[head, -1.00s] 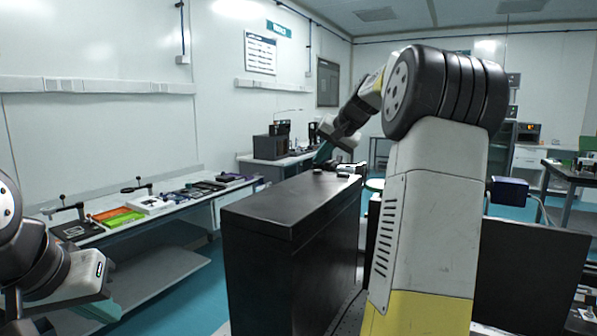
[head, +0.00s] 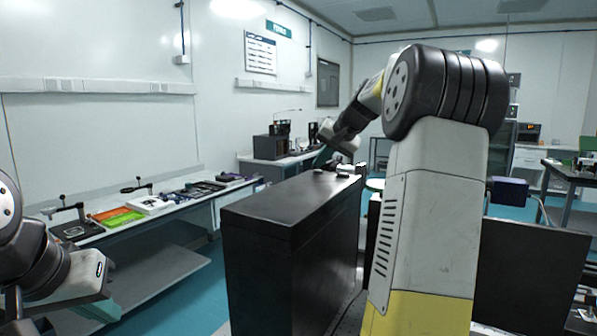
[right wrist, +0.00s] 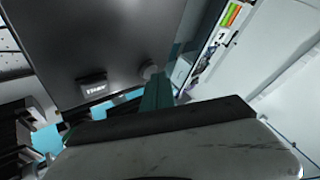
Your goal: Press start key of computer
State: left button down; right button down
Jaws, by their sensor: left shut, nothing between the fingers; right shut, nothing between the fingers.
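The computer is a tall black case (head: 285,235) standing in the middle of the head view; its top panel (right wrist: 115,35) also shows in the right wrist view. A small round key (right wrist: 149,70) sits on the top near the case's far end. My right gripper (head: 321,160) reaches over that end, with its teal fingers shut and pointing down. In the right wrist view the fingertips (right wrist: 158,76) are right beside the round key; I cannot tell whether they touch it. My left gripper (head: 108,308) is low at the left, shut and empty, away from the case.
A wall bench (head: 165,212) with tools and colored trays runs along the left. A dark panel (head: 530,270) stands at the right. Teal floor (head: 190,290) is free between bench and case.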

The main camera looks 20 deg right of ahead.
aim_at(320, 171)
jog(key=shift+f, duration=0.3)
dwell(0.4)
jog(key=shift+r, duration=0.85)
jog(key=shift+r, duration=2.5)
